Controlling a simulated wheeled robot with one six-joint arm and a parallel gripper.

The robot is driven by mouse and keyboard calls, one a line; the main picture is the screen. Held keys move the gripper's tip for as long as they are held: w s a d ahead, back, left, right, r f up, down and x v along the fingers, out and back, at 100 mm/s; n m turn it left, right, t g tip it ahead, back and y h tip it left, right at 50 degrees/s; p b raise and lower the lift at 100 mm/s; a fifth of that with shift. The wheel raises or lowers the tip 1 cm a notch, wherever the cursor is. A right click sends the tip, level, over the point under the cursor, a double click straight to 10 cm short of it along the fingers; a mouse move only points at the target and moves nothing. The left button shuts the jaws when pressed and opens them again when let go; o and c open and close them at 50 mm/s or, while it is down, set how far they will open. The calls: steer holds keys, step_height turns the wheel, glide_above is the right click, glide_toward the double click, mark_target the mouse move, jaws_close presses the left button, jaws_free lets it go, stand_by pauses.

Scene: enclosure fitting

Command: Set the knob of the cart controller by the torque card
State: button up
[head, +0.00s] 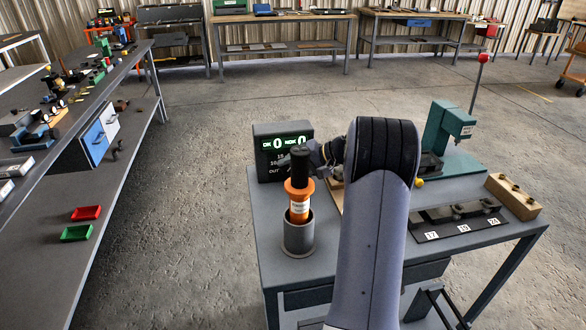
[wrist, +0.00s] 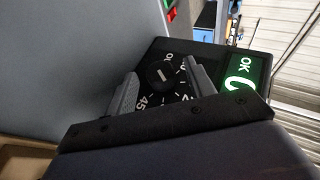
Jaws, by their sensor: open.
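The cart controller (head: 264,170) is a dark box at the back left of the cart. Its green display reads OK 0 and NOK 0, with smaller text below partly hidden. In the wrist view the controller's dial face (wrist: 178,92) carries a round black knob (wrist: 160,75) with a pale pointer bar and white numbers around it; 45 is legible. My gripper (wrist: 160,69) is open, its grey fingers on either side of the knob, with gaps visible. In the head view my gripper (head: 318,156) is beside the controller, partly behind the orange tool. I cannot make out a torque card.
An orange tool (head: 299,191) with a black top stands in a grey cup (head: 299,238) in front of the controller. A teal press (head: 441,135), a labelled socket rack (head: 455,228) and a wooden block (head: 513,197) occupy the right. A long bench (head: 125,150) stands left.

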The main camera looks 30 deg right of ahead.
steer(key=v, duration=1)
steer(key=shift+s+d+r, duration=0.2)
steer(key=shift+d, duration=0.15)
